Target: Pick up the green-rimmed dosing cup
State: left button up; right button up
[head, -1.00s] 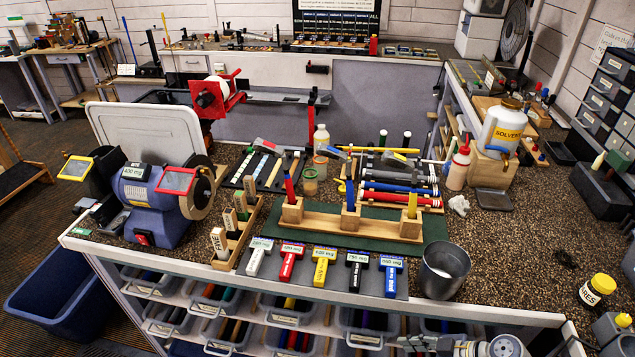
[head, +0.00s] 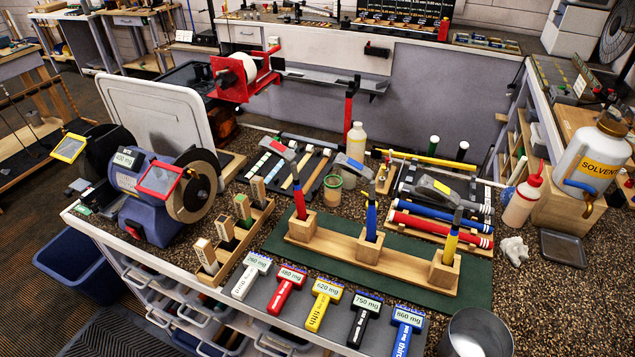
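The dosing cup (head: 332,189) is a small, clear-looking cup with a greenish rim and tan contents. It stands upright in the middle of the bench (head: 295,222), just behind the wooden block stand (head: 335,252). Neither of my grippers shows in the head view.
Upright red, blue and yellow grips in the stand rise in front of the cup. A blue grinder (head: 150,195) stands left. A solvent jug (head: 597,165), squeeze bottle (head: 522,200) and metal cup (head: 478,335) are on the right. Labelled putter-like pieces line the front edge.

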aim_at(332, 184)
jog(key=i+j+z, duration=0.25)
jog(key=j+z, duration=0.25)
jog(key=j, duration=0.25)
jog(key=i+j+z, duration=0.1)
jog(key=j+z, duration=0.15)
jog(key=j, duration=0.15)
